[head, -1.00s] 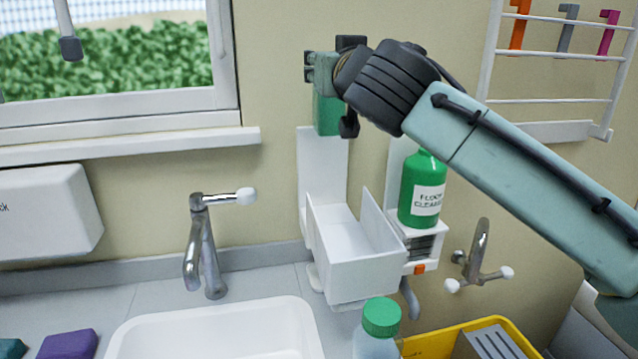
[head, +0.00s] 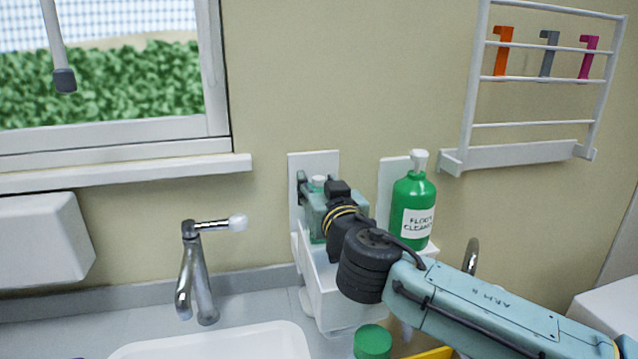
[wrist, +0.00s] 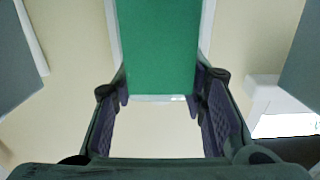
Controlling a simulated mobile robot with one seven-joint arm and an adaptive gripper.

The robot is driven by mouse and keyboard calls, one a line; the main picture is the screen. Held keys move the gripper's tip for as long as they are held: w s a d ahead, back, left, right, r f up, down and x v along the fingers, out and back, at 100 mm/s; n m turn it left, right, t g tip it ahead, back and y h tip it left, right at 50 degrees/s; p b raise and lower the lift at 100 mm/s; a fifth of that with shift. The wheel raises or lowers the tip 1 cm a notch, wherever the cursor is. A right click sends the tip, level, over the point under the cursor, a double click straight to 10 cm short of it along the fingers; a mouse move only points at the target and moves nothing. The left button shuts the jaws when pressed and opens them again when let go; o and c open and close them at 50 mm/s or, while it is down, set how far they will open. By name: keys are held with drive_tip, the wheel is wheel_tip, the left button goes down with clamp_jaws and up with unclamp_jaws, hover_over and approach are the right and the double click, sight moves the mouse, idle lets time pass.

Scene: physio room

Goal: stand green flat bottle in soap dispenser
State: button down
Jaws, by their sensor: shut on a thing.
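The green flat bottle shows in the wrist view (wrist: 158,48) as a flat green face between my fingers. In the head view only its pale top (head: 318,181) and a little green below show; my gripper hides the rest. My gripper (head: 314,200) is shut on it. The soap dispenser (head: 335,300) is a white open-topped wall holder with a tall back plate. The bottle is upright in front of the back plate, at the dispenser's open top. Its base is hidden, so I cannot tell whether it rests on the floor inside.
A green floor cleaner bottle (head: 412,208) stands in a second holder close on the right. A tap (head: 195,275) and white sink (head: 220,343) are at left. A green-capped bottle (head: 373,341) stands in front. A wall rack (head: 530,125) hangs at upper right.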

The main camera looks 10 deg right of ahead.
drive_tip(key=shift+f, duration=0.1)
drive_tip(key=c, duration=1)
unclamp_jaws()
drive_tip(key=shift+s, duration=0.35)
drive_tip(key=s+b, duration=0.2)
drive_tip(key=s, duration=0.5)
